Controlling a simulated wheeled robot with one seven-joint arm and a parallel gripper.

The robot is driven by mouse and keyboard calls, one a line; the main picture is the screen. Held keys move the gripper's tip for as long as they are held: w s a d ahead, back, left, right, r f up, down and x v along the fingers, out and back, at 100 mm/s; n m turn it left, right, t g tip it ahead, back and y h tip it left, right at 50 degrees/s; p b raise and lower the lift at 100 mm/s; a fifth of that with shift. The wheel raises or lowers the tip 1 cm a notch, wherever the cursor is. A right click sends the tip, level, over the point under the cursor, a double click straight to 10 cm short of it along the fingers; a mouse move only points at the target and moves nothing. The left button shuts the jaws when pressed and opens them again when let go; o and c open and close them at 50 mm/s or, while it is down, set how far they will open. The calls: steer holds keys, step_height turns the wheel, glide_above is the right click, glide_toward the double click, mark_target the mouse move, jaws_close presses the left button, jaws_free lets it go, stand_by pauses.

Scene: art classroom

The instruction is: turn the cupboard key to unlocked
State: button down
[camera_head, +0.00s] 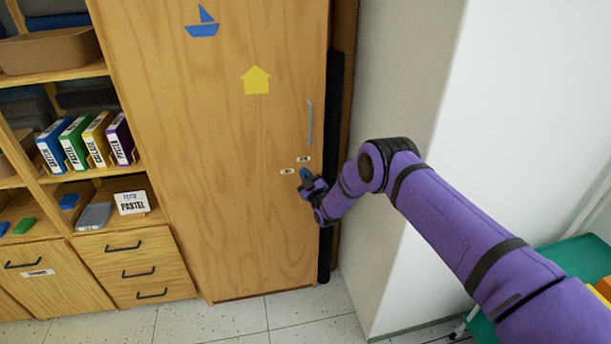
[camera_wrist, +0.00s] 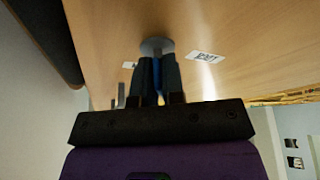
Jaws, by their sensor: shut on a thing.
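The cupboard (camera_head: 220,190) is a tall wooden door with a grey vertical handle (camera_head: 309,123) near its right edge. Two small white labels sit below the handle, one to the left (camera_head: 287,171) and one above right (camera_head: 303,159). My gripper (camera_head: 305,178) is at the door just below the labels, shut on the blue key (camera_head: 304,173). In the wrist view the dark fingers (camera_wrist: 158,80) pinch the blue key (camera_wrist: 158,78) in front of a round grey lock plate (camera_wrist: 157,46). The fingers hide most of the key, so its exact angle is hard to tell.
Shelves with coloured boxes (camera_head: 88,140) and a chest of drawers (camera_head: 136,262) stand to the left. A pale wall (camera_head: 420,200) is close on the right of the cupboard. A green surface (camera_head: 580,258) is at the lower right. The floor before the cupboard is clear.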

steer(key=m+t+h, duration=0.1)
steer(key=m, duration=0.2)
steer(key=m+t+h, duration=0.1)
steer(key=m, duration=0.2)
steer(key=m+h, duration=0.2)
steer(key=m, duration=0.2)
steer(key=shift+t, duration=0.4)
steer(key=c, duration=1.3)
jaws_free()
steer(key=v, duration=1.1)
steer(key=shift+a, duration=0.1)
